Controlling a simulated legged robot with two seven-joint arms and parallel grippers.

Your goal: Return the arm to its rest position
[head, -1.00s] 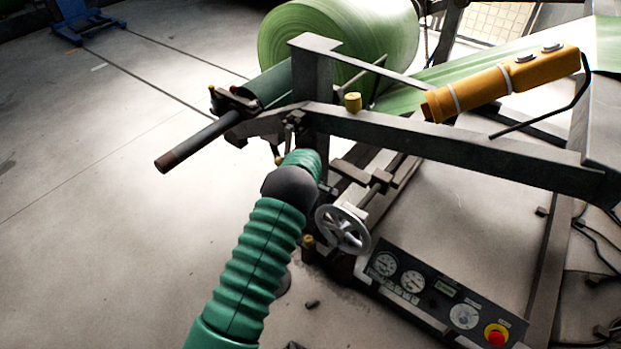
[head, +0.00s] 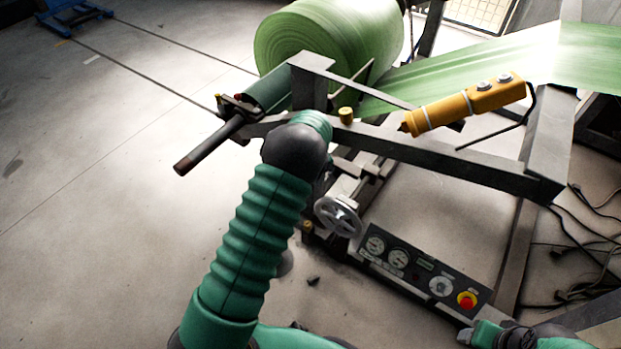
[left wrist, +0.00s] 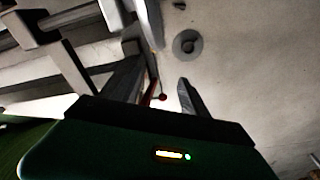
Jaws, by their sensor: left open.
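My left arm, with green bellows and a dark joint, rises from the bottom of the head view to the machine frame. Its gripper is hidden there behind the arm's own joint. In the left wrist view my left gripper (left wrist: 163,78) is open, its two dark fingers apart with nothing held between them. Pale floor and a small red-tipped part show in the gap, and dark frame bars lie to the left. A green and dark part of my right arm shows at the bottom right of the head view; its fingers cannot be made out.
A steel frame (head: 450,155) carries a green film roll (head: 325,40), a yellow pendant (head: 465,103) and a grey handwheel (head: 338,216). A control panel (head: 415,265) with a red button (head: 467,300) stands low in front. Cables (head: 590,240) lie at right. The left floor is open.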

